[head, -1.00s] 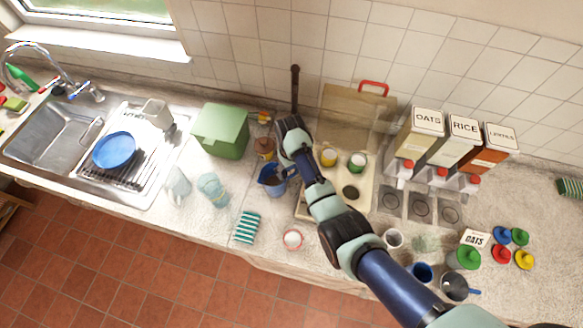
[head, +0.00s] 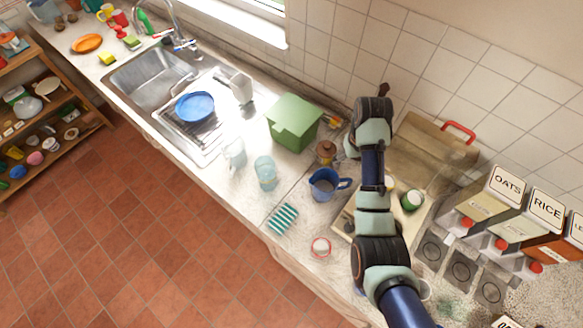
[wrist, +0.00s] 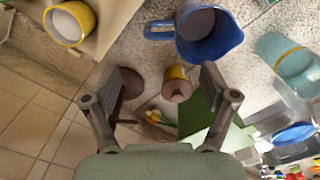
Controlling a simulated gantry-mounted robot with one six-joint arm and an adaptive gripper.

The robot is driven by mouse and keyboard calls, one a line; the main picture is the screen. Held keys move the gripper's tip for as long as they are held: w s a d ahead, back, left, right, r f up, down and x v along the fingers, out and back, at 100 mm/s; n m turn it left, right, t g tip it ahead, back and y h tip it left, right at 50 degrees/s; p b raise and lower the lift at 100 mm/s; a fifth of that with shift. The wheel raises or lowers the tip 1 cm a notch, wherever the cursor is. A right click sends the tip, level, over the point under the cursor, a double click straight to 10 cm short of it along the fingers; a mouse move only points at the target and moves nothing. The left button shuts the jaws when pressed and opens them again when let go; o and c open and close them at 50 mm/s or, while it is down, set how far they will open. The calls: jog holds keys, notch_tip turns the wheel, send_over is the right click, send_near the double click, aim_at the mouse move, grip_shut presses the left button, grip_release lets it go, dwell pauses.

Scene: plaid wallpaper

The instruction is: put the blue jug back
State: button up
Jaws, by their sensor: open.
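The blue jug (head: 322,186) stands upright on the worktop in the head view, its handle toward my arm on the right. In the wrist view the jug (wrist: 208,38) is at the top, seen from above, with its handle to the left. My gripper (wrist: 155,92) is open in the wrist view, with its fingers apart and nothing held between them. The jug lies beyond the fingers and apart from them. In the head view my arm hides the fingers.
A brown-lidded jar (head: 326,153) and a green box (head: 294,123) stand behind the jug. A clear blue jug (head: 265,173) is to its left, and a striped cloth (head: 282,219) is in front. A wooden tray case (head: 425,150) lies right of my arm.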

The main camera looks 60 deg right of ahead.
jog(key=w+a+r+n+t+h, duration=0.1)
jog(key=w+a+r+n+t, duration=0.1)
jog(key=w+a, duration=0.6)
jog(key=w+a+r+n+t+h, duration=0.2)
jog(key=w+a+r+t, duration=0.1)
jog(key=w+a, duration=0.45)
jog(key=a+r+n+t+y, duration=0.1)
jog(key=a+r+n+t, duration=0.2)
jog(key=a+r, duration=0.4)
jog(key=a+r+n+t+y, duration=0.2)
jog(key=a+r+t, duration=0.3)
jog(key=a, duration=1.6)
notch_tip(320, 180, up, 2)
jog(key=shift+s+a+r+n, duration=0.1)
jog(key=shift+s+a+n, duration=0.05)
jog(key=shift+a+n, duration=0.25)
